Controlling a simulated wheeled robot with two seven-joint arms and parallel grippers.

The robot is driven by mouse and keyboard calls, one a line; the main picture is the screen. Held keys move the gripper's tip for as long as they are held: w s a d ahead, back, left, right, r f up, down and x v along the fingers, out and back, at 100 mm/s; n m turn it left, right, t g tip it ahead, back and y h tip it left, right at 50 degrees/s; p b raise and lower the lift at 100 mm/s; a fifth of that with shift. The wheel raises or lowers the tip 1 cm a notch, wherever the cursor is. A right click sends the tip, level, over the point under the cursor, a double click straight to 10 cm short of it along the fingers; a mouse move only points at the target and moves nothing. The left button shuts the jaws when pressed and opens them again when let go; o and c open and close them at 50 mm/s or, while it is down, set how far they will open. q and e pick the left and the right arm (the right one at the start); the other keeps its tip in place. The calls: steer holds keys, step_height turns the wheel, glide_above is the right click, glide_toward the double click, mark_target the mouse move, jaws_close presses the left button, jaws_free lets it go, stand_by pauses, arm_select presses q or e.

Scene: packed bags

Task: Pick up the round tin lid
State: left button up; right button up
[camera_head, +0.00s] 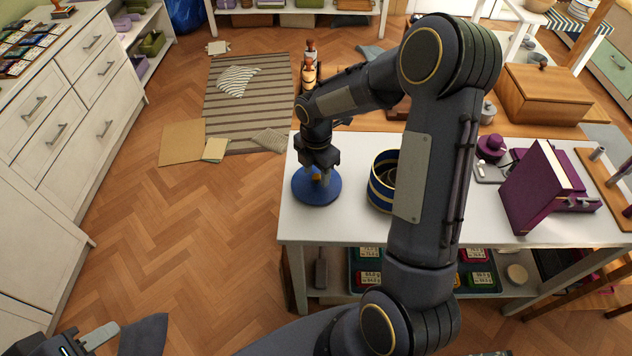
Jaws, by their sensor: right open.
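The round tin lid (328,196) is a blue disc with a small gold-coloured part near its middle. It lies on the white table near its left edge. My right gripper (322,178) points down over the lid, open, with its fingers around or just above the middle; contact is hidden. A blue and gold banded round tin (379,194) stands open to the right of the lid, partly covered by my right arm. My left gripper (98,337) shows at the bottom left, away from the table; its jaw opening is unclear.
The white table (330,229) has a purple box-like object (532,196) and a purple knobbed item (491,148) on its right. A wooden box (548,94) stands behind. White drawers (65,75) line the left. The floor between is mostly clear.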

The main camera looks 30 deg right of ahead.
steer(key=shift+f, duration=0.3)
jaws_close()
steer(key=shift+r, duration=0.1)
